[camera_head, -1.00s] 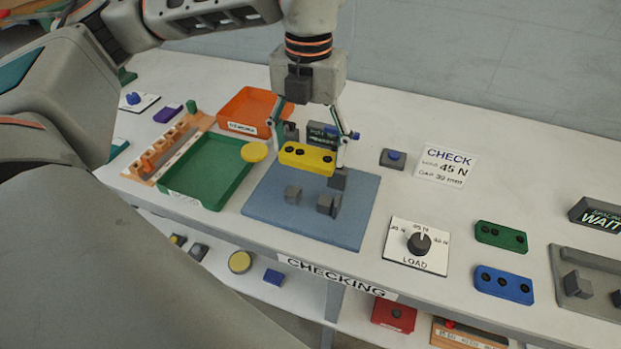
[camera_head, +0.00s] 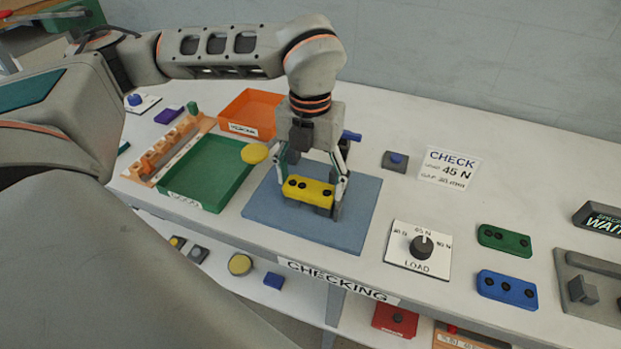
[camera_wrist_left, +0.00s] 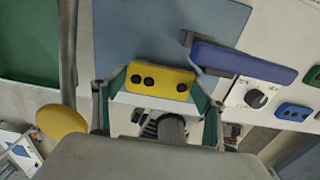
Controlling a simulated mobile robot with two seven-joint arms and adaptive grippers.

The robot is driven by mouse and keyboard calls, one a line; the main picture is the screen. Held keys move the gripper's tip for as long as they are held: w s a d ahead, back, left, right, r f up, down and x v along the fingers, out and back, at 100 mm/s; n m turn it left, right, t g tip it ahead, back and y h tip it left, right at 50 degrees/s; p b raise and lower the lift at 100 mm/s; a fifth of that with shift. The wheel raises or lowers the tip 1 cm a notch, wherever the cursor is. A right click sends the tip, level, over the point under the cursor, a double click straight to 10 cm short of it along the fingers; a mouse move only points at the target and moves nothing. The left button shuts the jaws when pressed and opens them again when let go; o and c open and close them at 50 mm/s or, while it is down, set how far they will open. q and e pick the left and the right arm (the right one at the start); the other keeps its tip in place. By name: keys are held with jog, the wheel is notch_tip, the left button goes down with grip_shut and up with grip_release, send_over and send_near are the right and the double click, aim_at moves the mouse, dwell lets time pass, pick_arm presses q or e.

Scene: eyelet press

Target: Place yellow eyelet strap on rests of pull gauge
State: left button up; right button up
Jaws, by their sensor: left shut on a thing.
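The yellow eyelet strap (camera_head: 309,193), with 3 dark eyelets, is held level between the fingers of my left gripper (camera_head: 312,184). It also shows in the left wrist view (camera_wrist_left: 160,81), one finger at each end. The strap is low over the blue-grey base (camera_head: 352,232) of the pull gauge. A dark grey block (camera_head: 337,211) of the gauge shows at the strap's right end. The strap hides the rests, so I cannot tell whether it touches them. A blue bar (camera_wrist_left: 243,62) on the gauge shows in the left wrist view. My right gripper is not in view.
A green tray (camera_head: 240,180) and an orange tray (camera_head: 272,108) stand left of the gauge, with a yellow disc (camera_head: 254,153) between. A load dial (camera_head: 424,246), a green strap (camera_head: 504,239) and a blue strap (camera_head: 507,289) lie to the right. A check card (camera_head: 449,168) reads 45 N.

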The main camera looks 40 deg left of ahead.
aim_at(310, 186)
pick_arm(q)
jog(key=shift+f, duration=0.45)
jog(key=shift+f, duration=0.2)
jog(key=o, duration=0.8)
jog(key=shift+o, duration=0.2)
jog(key=shift+r, duration=0.1)
jog(key=shift+r, duration=0.3)
notch_tip(310, 186, up, 13)
jog(key=p, duration=0.1)
jog(key=shift+f, duration=0.2)
